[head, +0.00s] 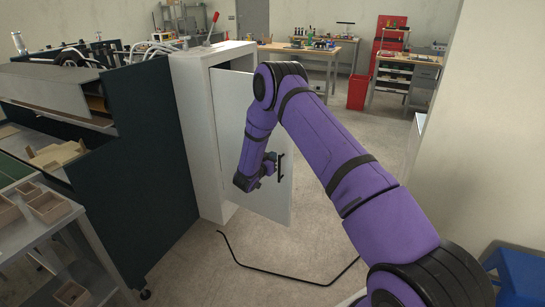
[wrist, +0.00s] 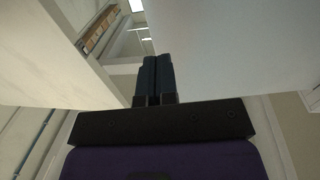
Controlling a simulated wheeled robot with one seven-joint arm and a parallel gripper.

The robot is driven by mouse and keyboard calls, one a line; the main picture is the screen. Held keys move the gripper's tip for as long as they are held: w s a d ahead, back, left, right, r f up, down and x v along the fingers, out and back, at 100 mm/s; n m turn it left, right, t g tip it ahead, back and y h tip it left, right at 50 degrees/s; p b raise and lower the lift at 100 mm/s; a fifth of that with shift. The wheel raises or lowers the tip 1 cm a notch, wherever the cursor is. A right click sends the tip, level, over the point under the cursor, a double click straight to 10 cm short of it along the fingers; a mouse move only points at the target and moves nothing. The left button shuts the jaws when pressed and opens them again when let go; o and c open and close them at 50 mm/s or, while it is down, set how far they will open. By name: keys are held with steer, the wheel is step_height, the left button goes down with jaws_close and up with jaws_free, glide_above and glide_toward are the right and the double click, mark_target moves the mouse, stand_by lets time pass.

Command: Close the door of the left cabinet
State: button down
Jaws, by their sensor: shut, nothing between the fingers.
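The white cabinet (head: 196,130) stands left of centre in the head view. Its door (head: 262,205) is partly open, swung out to the right, with a gap into the cabinet above it. A black handle (head: 281,168) is near the door's free edge. My gripper (head: 268,163) is low in front of the door's face, near the handle; its fingertips are hard to make out there. In the wrist view my gripper's fingers (wrist: 155,78) are together and empty, beside a large pale panel on the right, probably the door (wrist: 240,50). Contact cannot be told.
A dark machine panel (head: 150,160) stands directly left of the cabinet. A grey rack with wooden trays (head: 50,207) is at the lower left. A black line (head: 290,272) lies on the floor before the door. A red bin (head: 358,92) stands behind. Floor right of the door is open.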

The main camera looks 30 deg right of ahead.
mark_target(288, 143)
steer(key=x, duration=1.1)
steer(key=shift+w+d, duration=0.1)
steer(key=shift+d, duration=0.05)
